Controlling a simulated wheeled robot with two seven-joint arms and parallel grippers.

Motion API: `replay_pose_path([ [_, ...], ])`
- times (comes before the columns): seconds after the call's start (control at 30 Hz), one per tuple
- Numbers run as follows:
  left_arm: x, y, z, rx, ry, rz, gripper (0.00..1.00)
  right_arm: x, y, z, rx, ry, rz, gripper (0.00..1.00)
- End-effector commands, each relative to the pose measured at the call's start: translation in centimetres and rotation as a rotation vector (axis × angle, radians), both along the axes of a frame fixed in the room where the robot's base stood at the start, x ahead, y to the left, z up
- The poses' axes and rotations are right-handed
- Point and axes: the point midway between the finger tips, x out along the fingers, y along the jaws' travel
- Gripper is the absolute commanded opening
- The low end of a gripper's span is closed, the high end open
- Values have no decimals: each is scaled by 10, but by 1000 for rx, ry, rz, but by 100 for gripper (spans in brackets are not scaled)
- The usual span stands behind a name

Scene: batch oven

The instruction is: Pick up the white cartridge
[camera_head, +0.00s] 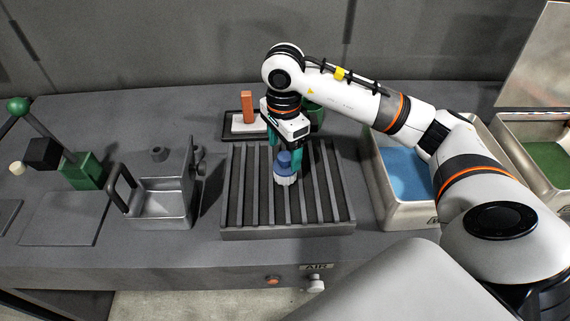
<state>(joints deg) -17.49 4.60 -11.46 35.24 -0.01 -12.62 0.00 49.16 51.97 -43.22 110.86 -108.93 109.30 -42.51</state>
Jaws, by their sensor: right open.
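A small white cartridge (285,180) with a blue top (284,159) stands upright on the dark slatted rack (237,205), near its middle. My right gripper (285,152) is above the rack, pointing down, with its teal fingers apart. The fingers are at about the height of the blue top, one on either side in the picture. I cannot tell whether they touch it. My left gripper is not in view.
Behind the rack, a black tray (227,133) holds a white block with an orange upright piece (247,106). A grey metal box with a handle (158,204) stands left. A bin with a blue floor (403,172) stands right, partly behind my right arm. A green-knobbed lever (42,128) is far left.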

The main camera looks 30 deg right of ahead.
Motion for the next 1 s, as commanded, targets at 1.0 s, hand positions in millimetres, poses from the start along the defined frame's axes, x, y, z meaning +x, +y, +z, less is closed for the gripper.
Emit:
replay_pose_path([
  [1.0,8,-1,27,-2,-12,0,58,-1,-2,-59,1,-1,1,39],
])
